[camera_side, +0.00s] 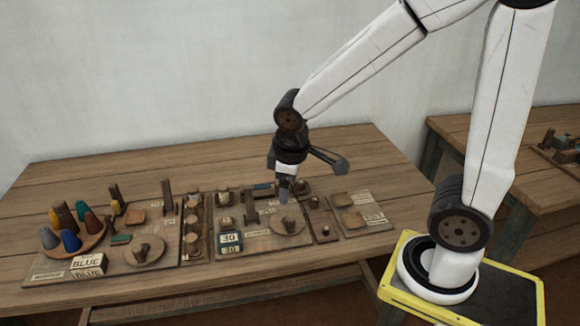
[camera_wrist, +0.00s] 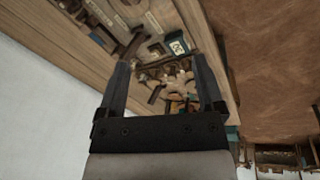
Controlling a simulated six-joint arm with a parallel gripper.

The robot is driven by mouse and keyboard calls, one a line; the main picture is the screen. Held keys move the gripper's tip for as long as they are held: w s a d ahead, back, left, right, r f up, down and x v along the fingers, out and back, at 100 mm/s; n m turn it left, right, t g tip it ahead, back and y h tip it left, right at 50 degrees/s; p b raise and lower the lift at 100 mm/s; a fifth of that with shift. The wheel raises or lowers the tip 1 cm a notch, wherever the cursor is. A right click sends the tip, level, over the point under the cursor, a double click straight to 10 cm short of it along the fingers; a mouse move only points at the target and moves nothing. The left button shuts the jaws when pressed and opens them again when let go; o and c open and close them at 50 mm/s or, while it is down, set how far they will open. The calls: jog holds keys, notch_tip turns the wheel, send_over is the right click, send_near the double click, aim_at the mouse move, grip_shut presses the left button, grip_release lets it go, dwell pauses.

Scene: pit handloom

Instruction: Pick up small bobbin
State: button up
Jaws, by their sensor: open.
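In the wrist view wooden pieces (camera_wrist: 178,84) show beyond and between the fingers, too small to name.
Coloured cones (camera_side: 71,240) stand on a round tray at the left, behind a box marked BLUE (camera_side: 88,263). A card marked 30 (camera_side: 230,238) lies mid-board. The wooden table (camera_side: 120,170) is clear behind the boards. A second table (camera_side: 500,130) stands at the right.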

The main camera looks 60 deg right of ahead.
jog(key=w+d+n+h, duration=0.3)
jog(key=w+n+h, duration=0.3)
jog(key=w+n, duration=0.55)
jog(key=n+t+h, duration=0.4)
jog(key=n+t, duration=0.1)
jog(key=n, duration=0.4)
send_over(222, 194)
jog(key=s+a, duration=0.3)
jog(key=a, duration=0.2)
jog(key=shift+m, duration=0.25)
notch_tip(222, 194, down, 17)
jog(key=shift+r, duration=0.1)
jog(key=shift+f, duration=0.4)
jog(key=shift+w, duration=0.1)
jog(key=shift+x, duration=3.85)
jog(key=shift+f, duration=0.1)
grip_shut()
